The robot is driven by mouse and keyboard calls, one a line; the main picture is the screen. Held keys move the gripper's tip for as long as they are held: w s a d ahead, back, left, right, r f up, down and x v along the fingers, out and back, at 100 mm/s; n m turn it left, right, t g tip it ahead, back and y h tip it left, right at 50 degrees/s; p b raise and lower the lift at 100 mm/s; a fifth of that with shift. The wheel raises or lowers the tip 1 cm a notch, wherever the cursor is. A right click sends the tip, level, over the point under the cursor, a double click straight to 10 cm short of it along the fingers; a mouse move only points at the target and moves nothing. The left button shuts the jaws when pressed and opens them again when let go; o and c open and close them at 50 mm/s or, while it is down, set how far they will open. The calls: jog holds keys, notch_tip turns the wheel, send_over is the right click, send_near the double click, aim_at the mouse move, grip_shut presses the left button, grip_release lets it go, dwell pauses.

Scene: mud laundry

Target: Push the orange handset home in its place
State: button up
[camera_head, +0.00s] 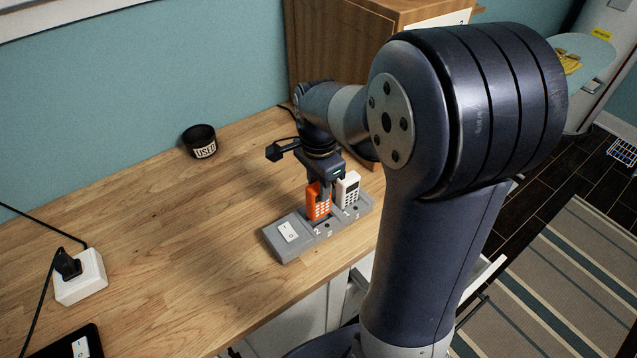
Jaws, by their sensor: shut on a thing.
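The orange handset (313,203) stands upright at the grey charging dock (285,248), in or just over its middle place; I cannot tell how deep it sits. My gripper (321,190) points down and is shut on the orange handset from above. The fingers cover part of its upper body. A white handset (348,188) with a dark screen stands in the dock just right of the orange one. The dock carries number marks along its front and a white switch plate (288,231) at its left end.
A black cup (200,141) labelled "USED" stands at the back of the wooden worktop (170,220). A white socket block (80,277) with a black plug is at left. A wooden cabinet (335,45) rises behind my arm.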

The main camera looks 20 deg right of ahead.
jog(key=shift+f, duration=0.2)
jog(key=shift+f+b, duration=0.35)
jog(key=shift+b, duration=0.05)
jog(key=shift+f+b, duration=0.35)
jog(key=shift+f, duration=0.55)
dwell(3.4)
jog(key=o, duration=0.9)
jog(key=c, duration=0.4)
